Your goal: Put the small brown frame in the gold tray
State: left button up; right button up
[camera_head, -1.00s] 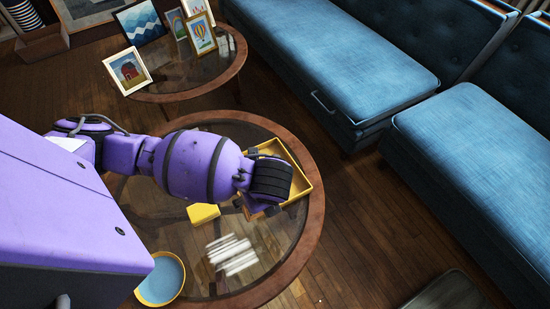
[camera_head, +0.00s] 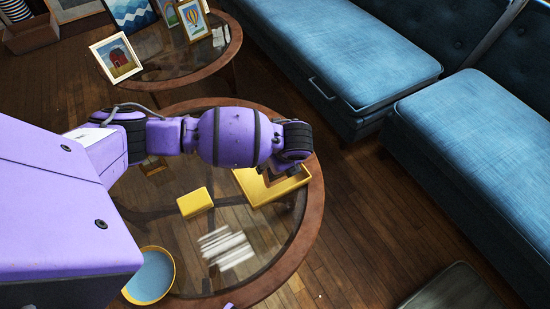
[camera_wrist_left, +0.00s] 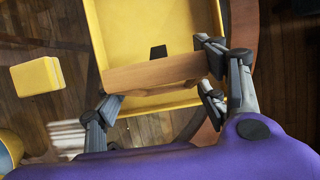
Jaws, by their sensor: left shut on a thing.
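The gold tray (camera_head: 287,190) lies on the round glass table, near its right side. My left gripper (camera_head: 285,170) is over the tray, mostly hidden by my own wrist in the head view. In the left wrist view my left gripper (camera_wrist_left: 160,82) is shut on the small brown frame (camera_wrist_left: 155,75), seen edge-on as a wooden bar with a dark piece behind it. The frame is above the gold tray (camera_wrist_left: 150,30); I cannot tell whether it touches the tray floor. My right gripper is not in view.
A yellow box (camera_head: 195,202), a blue and yellow bowl (camera_head: 151,275) and a white striped item (camera_head: 226,247) are on the glass table (camera_head: 312,215). A second table (camera_head: 215,65) behind holds several picture frames. Blue sofas (camera_head: 345,50) stand at the right.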

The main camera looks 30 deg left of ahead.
pick_arm(q)
notch_tip(320, 180, down, 3)
jog(key=shift+s+r+b, duration=0.15)
jog(key=shift+b, duration=0.25)
jog(key=shift+r, duration=0.15)
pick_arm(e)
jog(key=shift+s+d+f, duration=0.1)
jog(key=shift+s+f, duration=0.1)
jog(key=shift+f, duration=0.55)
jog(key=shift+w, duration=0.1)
pick_arm(q)
jog(key=shift+f, duration=0.2)
jog(key=o, duration=1.3)
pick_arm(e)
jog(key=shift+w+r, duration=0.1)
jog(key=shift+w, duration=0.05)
pick_arm(q)
jog(key=shift+r, duration=0.1)
